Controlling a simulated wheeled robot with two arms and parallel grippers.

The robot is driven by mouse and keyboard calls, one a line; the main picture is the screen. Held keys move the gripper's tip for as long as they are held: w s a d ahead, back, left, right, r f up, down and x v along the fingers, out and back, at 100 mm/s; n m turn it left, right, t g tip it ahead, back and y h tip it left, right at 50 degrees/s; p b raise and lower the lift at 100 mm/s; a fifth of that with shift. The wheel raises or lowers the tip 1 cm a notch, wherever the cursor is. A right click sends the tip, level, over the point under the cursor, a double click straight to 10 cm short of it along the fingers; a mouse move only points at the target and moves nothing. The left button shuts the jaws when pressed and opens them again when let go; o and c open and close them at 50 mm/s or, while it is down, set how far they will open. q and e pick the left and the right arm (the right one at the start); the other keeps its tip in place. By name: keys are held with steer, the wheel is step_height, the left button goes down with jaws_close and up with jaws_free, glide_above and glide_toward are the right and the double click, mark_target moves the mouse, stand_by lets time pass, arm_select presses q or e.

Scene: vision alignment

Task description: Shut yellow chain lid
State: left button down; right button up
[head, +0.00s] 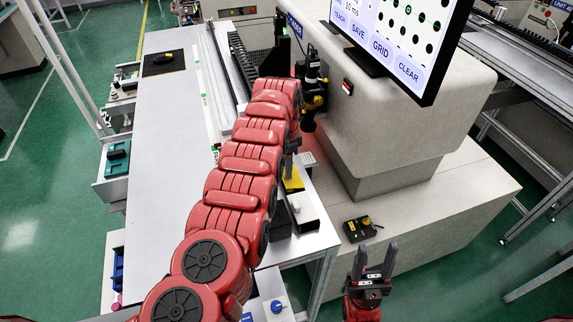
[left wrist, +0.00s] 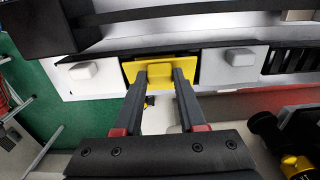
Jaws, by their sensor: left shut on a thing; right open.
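The yellow chain lid (left wrist: 189,69) sits between two light grey lids in the left wrist view, with a dark gap along its upper edge. My left gripper (left wrist: 160,72) is shut on the raised tab of the yellow lid, one finger at each side of it. In the head view a small part of the yellow lid (head: 293,181) shows beside my red left arm, which hides most of the spot and my left gripper. My right gripper (head: 374,262) is open and empty at the lower right, away from the lid.
Grey lids stand left (left wrist: 88,77) and right (left wrist: 228,66) of the yellow one. A screen (head: 400,40) hangs over the large beige machine (head: 395,110). A small control box (head: 360,229) lies on the machine's base. The white table (head: 160,150) is mostly clear on the left.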

arm_select(q)
steer(key=h+p, duration=0.1)
steer(key=p, duration=0.1)
steer(key=shift+s+a+r+p, duration=0.1)
steer(key=shift+a+r+p, duration=0.1)
steer(key=shift+p, duration=0.15)
steer(key=shift+a+f, duration=0.15)
steer(key=shift+f, duration=0.05)
steer(key=shift+a+f+t+h, duration=0.2)
steer(key=shift+f+t+h, duration=0.2)
steer(key=shift+f+h, duration=0.15)
steer(key=shift+a+f+h+b, duration=0.3)
steer(key=shift+h+b, duration=0.15)
steer(key=shift+b, duration=0.55)
steer(key=shift+s+t+h+b, duration=0.15)
steer(key=shift+t+h+b, duration=0.15)
steer(key=shift+b, duration=0.25)
steer(key=shift+r, duration=0.1)
steer(key=shift+c, duration=2.4)
jaws_free()
